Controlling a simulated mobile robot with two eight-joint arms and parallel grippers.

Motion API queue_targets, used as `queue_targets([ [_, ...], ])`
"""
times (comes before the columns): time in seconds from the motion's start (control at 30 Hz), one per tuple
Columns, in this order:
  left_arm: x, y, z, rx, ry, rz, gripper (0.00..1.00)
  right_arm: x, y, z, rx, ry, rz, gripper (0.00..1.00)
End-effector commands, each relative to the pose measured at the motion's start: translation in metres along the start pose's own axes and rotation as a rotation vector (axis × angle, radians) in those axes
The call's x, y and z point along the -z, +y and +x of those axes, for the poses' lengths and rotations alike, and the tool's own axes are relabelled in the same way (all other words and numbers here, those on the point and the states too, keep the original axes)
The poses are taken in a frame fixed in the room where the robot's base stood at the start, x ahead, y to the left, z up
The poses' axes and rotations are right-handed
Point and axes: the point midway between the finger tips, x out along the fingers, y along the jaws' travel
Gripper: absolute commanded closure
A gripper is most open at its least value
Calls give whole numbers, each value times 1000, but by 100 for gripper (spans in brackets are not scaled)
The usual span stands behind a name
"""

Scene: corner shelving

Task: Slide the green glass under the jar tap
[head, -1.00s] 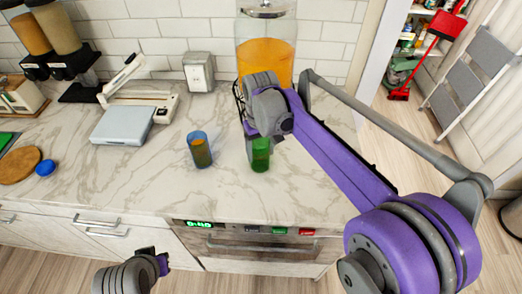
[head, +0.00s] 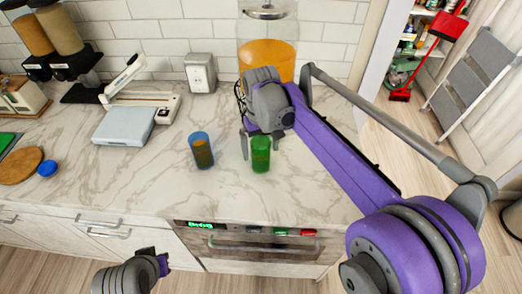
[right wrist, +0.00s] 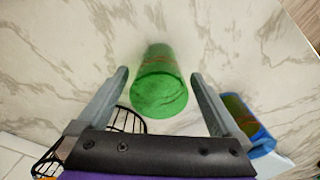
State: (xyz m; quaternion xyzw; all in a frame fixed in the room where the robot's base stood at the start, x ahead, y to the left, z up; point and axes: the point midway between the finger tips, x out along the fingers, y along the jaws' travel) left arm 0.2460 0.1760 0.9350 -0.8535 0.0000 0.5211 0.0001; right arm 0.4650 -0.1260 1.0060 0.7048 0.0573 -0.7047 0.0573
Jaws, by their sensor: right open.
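The green glass (head: 261,154) stands upright on the marble counter, in front of the jar of orange drink (head: 268,55). My right gripper (head: 262,143) is open at the green glass, with a finger on each side. In the right wrist view the green glass (right wrist: 160,82) shows between and beyond the spread fingertips (right wrist: 159,75), with gaps on both sides. The jar's tap is hidden behind my right arm, so I cannot tell whether the glass is under it. My left gripper (head: 160,264) is low at the front, away from the counter; its jaws are unclear.
A blue glass (head: 201,150) stands left of the green one; it also shows in the right wrist view (right wrist: 248,122). A black wire stand (right wrist: 125,121) is near my right gripper. The counter's front strip is clear.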

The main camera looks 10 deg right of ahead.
Motion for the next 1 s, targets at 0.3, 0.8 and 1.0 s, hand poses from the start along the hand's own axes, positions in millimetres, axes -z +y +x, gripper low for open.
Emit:
queue_targets([
  [0.3,5,0,-5,0,4,0,100,0,0,-65,0,1,0,0],
  [0.8,7,0,-6,0,6,0,100,0,0,-92,0,0,0,0],
  [1.0,7,0,-6,0,6,0,100,0,0,-92,0,0,0,0],
])
